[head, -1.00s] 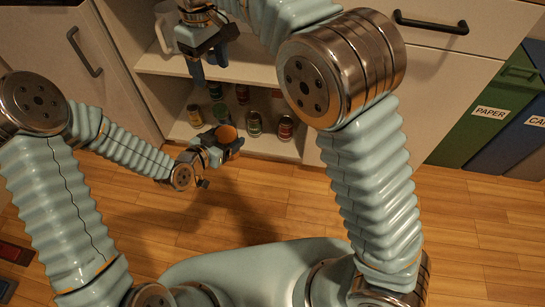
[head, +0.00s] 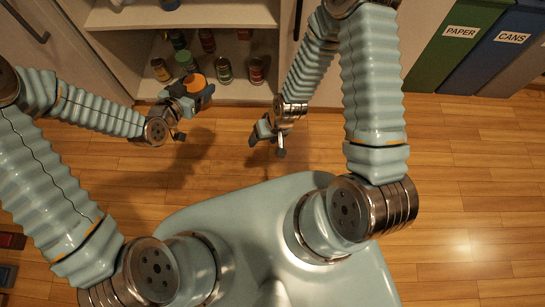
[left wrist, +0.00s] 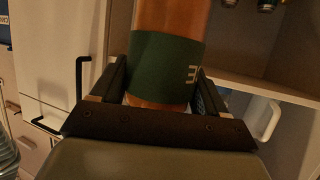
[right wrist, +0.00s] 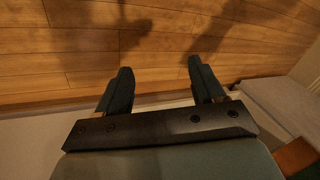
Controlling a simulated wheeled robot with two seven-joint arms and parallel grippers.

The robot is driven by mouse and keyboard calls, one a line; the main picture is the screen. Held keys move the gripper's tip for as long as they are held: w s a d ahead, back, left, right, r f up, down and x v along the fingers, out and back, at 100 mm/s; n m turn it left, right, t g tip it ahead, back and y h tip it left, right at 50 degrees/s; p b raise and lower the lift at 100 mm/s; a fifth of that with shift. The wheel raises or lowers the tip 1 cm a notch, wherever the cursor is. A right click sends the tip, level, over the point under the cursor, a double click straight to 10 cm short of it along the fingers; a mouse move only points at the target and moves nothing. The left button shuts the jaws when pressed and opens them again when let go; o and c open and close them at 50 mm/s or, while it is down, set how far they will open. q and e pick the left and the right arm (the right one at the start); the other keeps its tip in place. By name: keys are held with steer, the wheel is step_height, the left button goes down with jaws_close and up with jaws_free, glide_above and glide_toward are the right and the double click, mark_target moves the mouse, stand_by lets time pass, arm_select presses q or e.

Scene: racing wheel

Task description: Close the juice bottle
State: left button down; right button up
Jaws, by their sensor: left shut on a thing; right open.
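The juice bottle (left wrist: 166,62), orange with a dark green label band, is between the fingers of my left gripper (left wrist: 160,92), which is shut on it. In the head view its round orange top (head: 196,83) shows from above at the left gripper (head: 188,97); I cannot tell whether a cap is on it. My right gripper (head: 266,146) is open and empty, to the right of the bottle and apart from it. Its spread fingers also show in the right wrist view (right wrist: 160,88), over wooden floor. No separate cap can be made out.
An open cabinet shelf (head: 235,88) behind the grippers holds several jars, among them one with a red label (head: 256,72). Green (head: 450,45) and blue (head: 495,50) bins stand at the right. The wooden floor (head: 460,160) at right is clear.

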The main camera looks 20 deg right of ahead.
steer(key=s+m, duration=0.1)
steer(key=s, duration=0.6)
steer(key=shift+d+f+m+g, duration=0.25)
steer(key=shift+f+m+g, duration=0.05)
steer(key=shift+f+m, duration=0.1)
arm_select(q)
steer(key=a+f+n+t+y, duration=0.3)
steer(key=a+n+y, duration=0.5)
steer(key=a, duration=0.7)
steer(key=shift+w+a+f+y, duration=0.25)
steer(key=shift+a+f+y, duration=0.05)
steer(key=shift+a, duration=0.1)
